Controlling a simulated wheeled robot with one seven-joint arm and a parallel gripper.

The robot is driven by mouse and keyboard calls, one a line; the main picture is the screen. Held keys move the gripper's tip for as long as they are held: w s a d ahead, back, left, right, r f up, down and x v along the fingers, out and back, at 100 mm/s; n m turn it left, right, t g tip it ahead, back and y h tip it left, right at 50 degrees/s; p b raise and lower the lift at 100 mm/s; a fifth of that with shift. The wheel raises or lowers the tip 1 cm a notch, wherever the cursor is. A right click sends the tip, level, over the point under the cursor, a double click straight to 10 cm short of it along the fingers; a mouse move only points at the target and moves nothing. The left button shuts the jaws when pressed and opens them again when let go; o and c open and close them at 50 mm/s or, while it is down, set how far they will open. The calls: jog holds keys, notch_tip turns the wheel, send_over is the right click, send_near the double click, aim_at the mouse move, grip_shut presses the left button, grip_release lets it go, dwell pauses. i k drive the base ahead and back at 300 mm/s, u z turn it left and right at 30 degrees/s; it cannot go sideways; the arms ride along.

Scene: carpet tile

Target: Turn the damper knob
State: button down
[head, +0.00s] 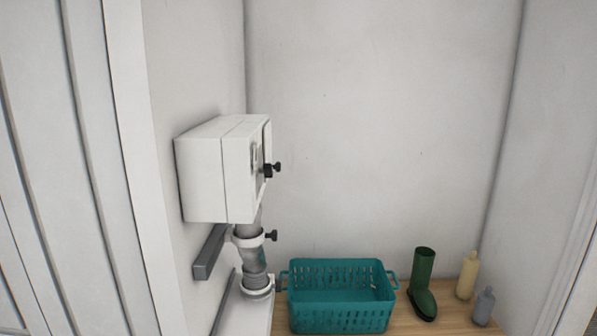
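A white box unit (222,168) is fixed to the left wall of the alcove. A black knob (276,168) sticks out to the right from its front face. A grey pipe (254,261) runs down from the underside of the box. A second black knob (271,236) sticks out to the right from a white collar (249,238) around this pipe. I cannot tell from the picture which of the two is the damper knob or how far either is turned. My gripper is not in view.
A grey rail (209,253) sits under the box. The space right of the knobs is clear.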

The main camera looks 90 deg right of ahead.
aim_at(267, 169)
jog(key=k, duration=1.1)
jog(key=z, duration=1.95)
jog(key=i, duration=0.5)
jog(key=u, duration=0.05)
jog(key=k, duration=0.5)
jog(key=z, duration=0.7)
jog(key=i, duration=0.55)
jog(key=u, duration=0.9)
